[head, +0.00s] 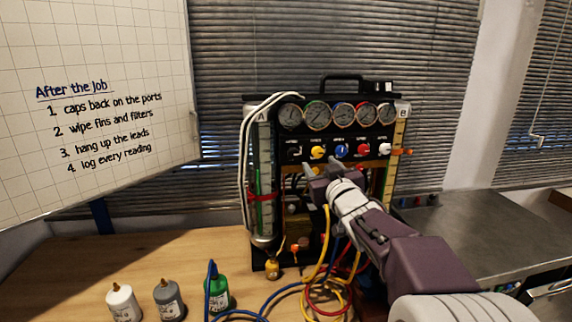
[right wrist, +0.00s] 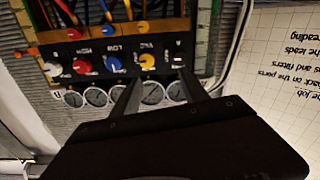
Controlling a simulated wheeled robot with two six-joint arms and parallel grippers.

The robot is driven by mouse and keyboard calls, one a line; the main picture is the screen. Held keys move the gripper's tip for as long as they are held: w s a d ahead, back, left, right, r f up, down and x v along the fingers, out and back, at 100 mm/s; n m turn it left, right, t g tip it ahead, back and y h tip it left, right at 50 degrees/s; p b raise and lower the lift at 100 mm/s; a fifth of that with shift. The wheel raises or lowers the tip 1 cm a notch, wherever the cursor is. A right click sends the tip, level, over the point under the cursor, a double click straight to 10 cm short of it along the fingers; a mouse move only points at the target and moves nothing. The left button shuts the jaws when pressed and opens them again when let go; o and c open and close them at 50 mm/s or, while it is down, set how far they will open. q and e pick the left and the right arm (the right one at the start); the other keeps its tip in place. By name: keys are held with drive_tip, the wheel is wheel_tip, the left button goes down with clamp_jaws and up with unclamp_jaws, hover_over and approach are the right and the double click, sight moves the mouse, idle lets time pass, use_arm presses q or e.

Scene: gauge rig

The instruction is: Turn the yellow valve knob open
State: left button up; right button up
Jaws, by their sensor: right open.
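The yellow valve knob (head: 318,152) is on the black panel of the gauge rig (head: 330,88), below the row of gauges, left of a blue knob. In the right wrist view, which is upside down, the yellow knob (right wrist: 147,61) lies just beyond the fingertips, in the gap between them. My right gripper (head: 322,167) is open and empty, in front of the panel and a little below the knob in the head view. Its fingers (right wrist: 159,76) appear apart from the knob. The knob's exact turn position is too small to tell. My left gripper is not in view.
Beside the yellow knob are a blue knob (head: 341,151), a red knob (head: 362,150) and a white knob (head: 384,148). Coloured hoses (head: 325,290) lie coiled before the rig. Bottles (head: 168,300) stand at front left. A whiteboard (head: 95,150) hangs at left.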

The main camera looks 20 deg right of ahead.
sight(318, 154)
drive_tip(key=shift+m+h, duration=0.3)
drive_tip(key=w+d, duration=0.1)
drive_tip(key=w, duration=0.1)
drive_tip(key=w+d+p, duration=0.1)
drive_tip(key=w+d, duration=0.1)
drive_tip(key=w, duration=0.1)
drive_tip(key=w+d, duration=0.1)
drive_tip(key=w, duration=0.2)
drive_tip(key=shift+w+d+f, duration=0.25)
drive_tip(key=shift+d+f, duration=0.1)
drive_tip(key=shift+a, duration=0.1)
clamp_jaws()
